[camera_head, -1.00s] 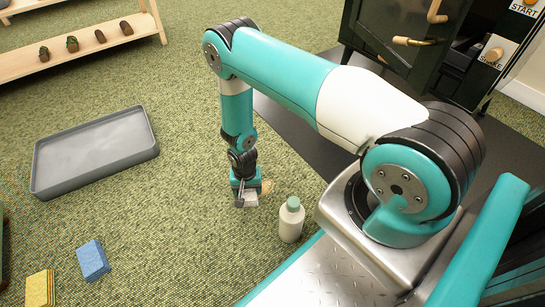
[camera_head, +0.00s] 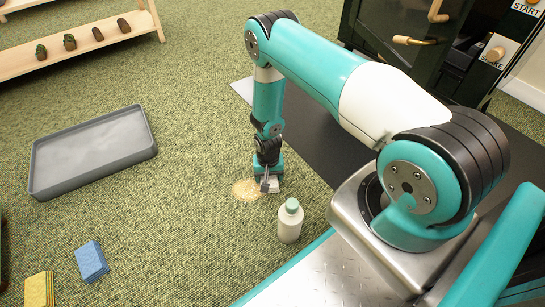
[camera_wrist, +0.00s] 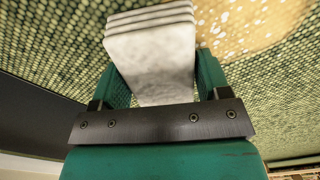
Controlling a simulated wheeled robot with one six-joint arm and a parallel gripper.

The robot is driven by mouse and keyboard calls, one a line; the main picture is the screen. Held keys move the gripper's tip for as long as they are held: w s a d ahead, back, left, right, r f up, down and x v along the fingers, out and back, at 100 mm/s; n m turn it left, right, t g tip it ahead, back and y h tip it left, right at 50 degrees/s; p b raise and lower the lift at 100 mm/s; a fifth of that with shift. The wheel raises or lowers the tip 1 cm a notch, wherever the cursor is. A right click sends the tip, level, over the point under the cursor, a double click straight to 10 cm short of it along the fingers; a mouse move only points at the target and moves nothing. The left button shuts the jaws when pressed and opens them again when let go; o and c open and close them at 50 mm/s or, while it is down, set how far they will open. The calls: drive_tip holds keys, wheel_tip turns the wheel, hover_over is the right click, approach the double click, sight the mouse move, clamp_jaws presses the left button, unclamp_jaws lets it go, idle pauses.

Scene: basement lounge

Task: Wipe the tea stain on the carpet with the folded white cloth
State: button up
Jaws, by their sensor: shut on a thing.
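The tea stain (camera_head: 245,190) is a tan, speckled patch on the green carpet, to the left of my gripper in the head view. It also shows at the upper right of the wrist view (camera_wrist: 245,22). My gripper (camera_head: 268,184) points down close to the carpet at the stain's right edge. It is shut on the folded white cloth (camera_wrist: 152,55), whose stacked layers stick out between the fingers. In the head view only a small pale part of the cloth (camera_head: 273,186) shows. I cannot tell whether the cloth touches the carpet.
A white bottle with a green cap (camera_head: 290,221) stands just in front of my gripper. A grey tray (camera_head: 92,152), a blue sponge (camera_head: 91,262) and a yellow sponge (camera_head: 39,289) lie to the left. A dark mat (camera_head: 310,135) lies behind; open carpet lies left of the stain.

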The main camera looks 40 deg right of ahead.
drive_tip(key=shift+d, duration=0.45)
wheel_tip(320, 180, up, 8)
drive_tip(key=p, duration=0.6)
drive_tip(key=shift+p, duration=0.3)
